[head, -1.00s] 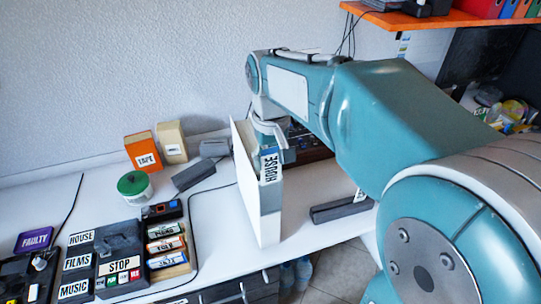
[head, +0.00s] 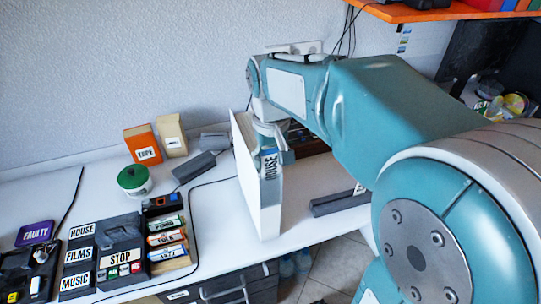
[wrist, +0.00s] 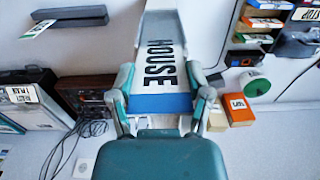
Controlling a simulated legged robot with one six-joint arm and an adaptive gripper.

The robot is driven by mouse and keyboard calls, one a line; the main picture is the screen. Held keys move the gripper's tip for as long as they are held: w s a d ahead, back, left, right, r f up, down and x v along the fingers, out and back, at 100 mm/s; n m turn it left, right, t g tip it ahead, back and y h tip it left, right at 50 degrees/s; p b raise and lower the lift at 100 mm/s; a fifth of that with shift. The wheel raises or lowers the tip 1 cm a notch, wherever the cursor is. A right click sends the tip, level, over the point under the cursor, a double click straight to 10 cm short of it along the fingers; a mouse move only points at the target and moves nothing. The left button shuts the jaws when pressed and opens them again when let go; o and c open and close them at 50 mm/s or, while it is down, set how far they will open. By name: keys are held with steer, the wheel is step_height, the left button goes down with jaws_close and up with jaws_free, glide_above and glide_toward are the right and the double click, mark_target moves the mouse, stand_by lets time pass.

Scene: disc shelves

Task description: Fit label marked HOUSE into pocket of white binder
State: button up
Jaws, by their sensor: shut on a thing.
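The white binder (head: 258,205) stands upright on the table in the head view, its spine towards me. My gripper (wrist: 163,104) is shut on the blue-banded end of the label marked HOUSE (wrist: 159,62). In the head view the label (head: 269,164) is upright against the upper part of the spine, with the gripper (head: 268,142) above it. In the wrist view the label's far end lies over the white spine (wrist: 161,12). I cannot tell whether that end is inside the pocket or only in front of it.
An orange TAPE box (head: 142,146), a beige box (head: 171,136) and a green-lidded jar (head: 134,181) stand to the left. Labelled dark boxes (head: 110,232) lie at front left. A dark bar (head: 338,204) lies right of the binder. An orange shelf (head: 440,13) is at upper right.

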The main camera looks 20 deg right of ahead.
steer(key=shift+f, duration=1.1)
steer(key=o, duration=0.8)
steer(key=shift+c, duration=0.2)
step_height(320, 180, up, 12)
steer(key=shift+f, duration=0.15)
steer(key=s+f+t, duration=0.2)
steer(key=s+f, duration=0.2)
steer(key=s, duration=0.3)
steer(key=s+f+t, duration=0.3)
steer(key=s+f, duration=0.1)
steer(key=s, duration=0.3)
steer(key=shift+t, duration=0.3)
